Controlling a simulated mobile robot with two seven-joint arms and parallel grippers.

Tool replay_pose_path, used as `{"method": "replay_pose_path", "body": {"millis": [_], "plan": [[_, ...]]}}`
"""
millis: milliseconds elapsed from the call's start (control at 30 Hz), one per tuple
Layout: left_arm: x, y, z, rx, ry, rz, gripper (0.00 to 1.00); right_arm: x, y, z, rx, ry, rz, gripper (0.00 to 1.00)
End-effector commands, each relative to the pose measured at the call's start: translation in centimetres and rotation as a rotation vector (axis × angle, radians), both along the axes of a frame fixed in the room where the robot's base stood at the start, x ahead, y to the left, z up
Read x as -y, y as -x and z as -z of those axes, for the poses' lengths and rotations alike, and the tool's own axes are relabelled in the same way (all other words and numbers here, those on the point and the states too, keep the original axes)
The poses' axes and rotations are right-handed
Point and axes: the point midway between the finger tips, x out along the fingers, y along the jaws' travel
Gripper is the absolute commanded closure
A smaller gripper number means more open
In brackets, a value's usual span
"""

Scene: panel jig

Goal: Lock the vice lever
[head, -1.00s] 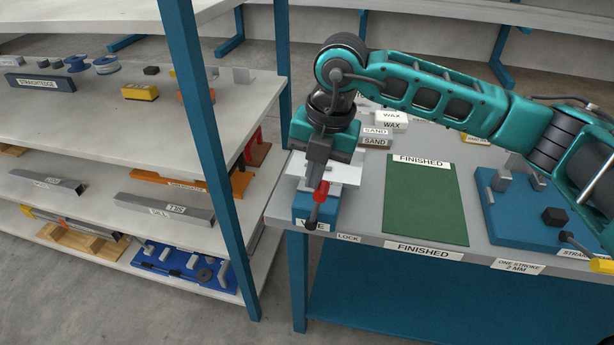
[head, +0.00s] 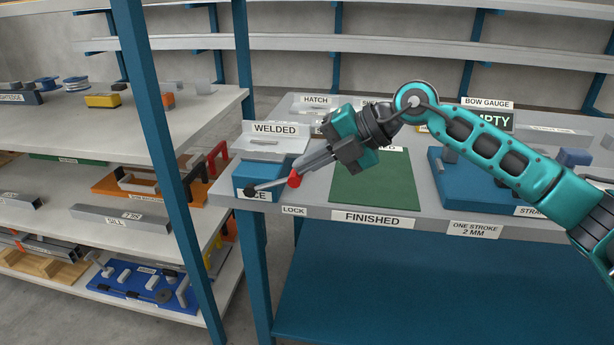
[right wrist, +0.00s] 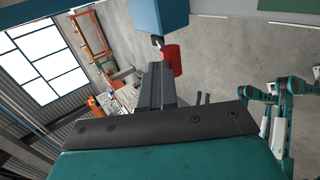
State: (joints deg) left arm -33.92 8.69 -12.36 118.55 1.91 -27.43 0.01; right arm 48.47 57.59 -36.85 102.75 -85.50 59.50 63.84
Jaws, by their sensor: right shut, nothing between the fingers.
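The blue vice (head: 262,172) sits at the left front corner of the bench, its label partly covered. Its lever (head: 272,185) is a thin grey rod from a black knob at the vice front to a red grip (head: 294,178). The rod points right, with the grip above and behind the LOCK label (head: 293,210). My right gripper (head: 304,166) is shut and empty, its fingertips close beside the red grip. In the right wrist view the red grip (right wrist: 173,60) is just beyond the fingers, with the blue vice (right wrist: 158,15) above. Contact is unclear. My left gripper is out of view.
A WELDED sign (head: 275,128) stands behind the vice. The green FINISHED mat (head: 375,190) lies right of it, partly beneath my arm. A blue shelf post (head: 180,160) and loaded shelves are at the left.

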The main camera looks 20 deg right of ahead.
Motion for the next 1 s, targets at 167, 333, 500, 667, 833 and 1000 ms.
{"method": "replay_pose_path", "body": {"millis": [167,333,500,667,833,1000], "plan": [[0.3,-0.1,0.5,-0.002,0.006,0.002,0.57,0.6,-0.1,2.0,0.007,-0.016,-0.003,1.0],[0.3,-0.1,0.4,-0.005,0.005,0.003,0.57,1.1,0.1,3.3,0.005,-0.013,-0.003,1.0],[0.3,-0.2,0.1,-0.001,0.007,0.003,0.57,1.4,0.2,4.2,0.006,-0.013,-0.002,1.0],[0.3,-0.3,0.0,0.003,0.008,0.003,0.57,1.5,0.3,4.8,0.006,-0.013,-0.002,1.0],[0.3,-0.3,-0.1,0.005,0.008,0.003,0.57,1.5,0.3,5.1,0.007,-0.013,-0.002,1.0],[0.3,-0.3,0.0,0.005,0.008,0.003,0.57,1.5,0.3,5.1,0.007,-0.013,-0.002,1.0]]}}
